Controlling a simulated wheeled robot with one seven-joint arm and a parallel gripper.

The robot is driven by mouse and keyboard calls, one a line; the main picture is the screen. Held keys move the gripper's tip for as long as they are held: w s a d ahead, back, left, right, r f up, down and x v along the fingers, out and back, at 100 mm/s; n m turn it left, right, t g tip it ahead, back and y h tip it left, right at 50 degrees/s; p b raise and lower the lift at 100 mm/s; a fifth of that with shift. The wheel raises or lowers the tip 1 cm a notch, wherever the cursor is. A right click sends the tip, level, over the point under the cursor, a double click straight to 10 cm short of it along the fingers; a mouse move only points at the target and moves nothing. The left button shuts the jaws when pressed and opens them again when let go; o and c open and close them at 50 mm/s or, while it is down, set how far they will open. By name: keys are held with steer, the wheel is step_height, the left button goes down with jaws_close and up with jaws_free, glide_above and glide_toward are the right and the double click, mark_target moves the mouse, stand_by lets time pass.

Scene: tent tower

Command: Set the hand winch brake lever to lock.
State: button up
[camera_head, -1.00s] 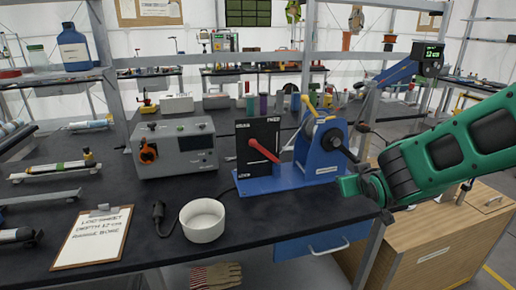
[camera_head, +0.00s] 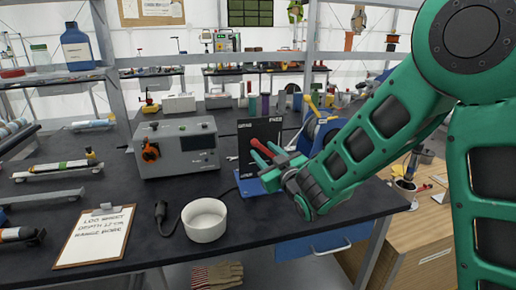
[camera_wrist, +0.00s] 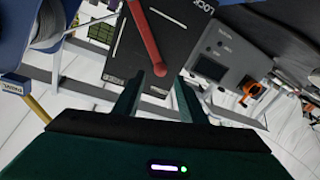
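The hand winch (camera_head: 318,128) is blue and stands at the right part of the dark bench, partly hidden behind my arm. Its black brake panel (camera_head: 259,131) stands upright at its left, with a red brake lever (camera_head: 261,148) slanting down to the right. In the wrist view the lever (camera_wrist: 146,35) reaches down between my fingers, and the word LOCK shows at the panel's upper right edge (camera_wrist: 196,12). My gripper (camera_head: 268,157) is open around the lever's end; in the wrist view its fingers (camera_wrist: 158,100) stand apart on either side, with no clear contact.
A grey box with an orange knob (camera_head: 187,147) stands left of the winch. A white bowl (camera_head: 204,219), a dark plug (camera_head: 161,213) and a clipboard (camera_head: 97,235) lie in front. A shelf post (camera_head: 309,45) rises behind. The bench between bowl and grey box is clear.

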mark_target(256, 144)
steer(key=shift+x, duration=2.65)
steer(key=shift+c, duration=0.7)
jaws_close()
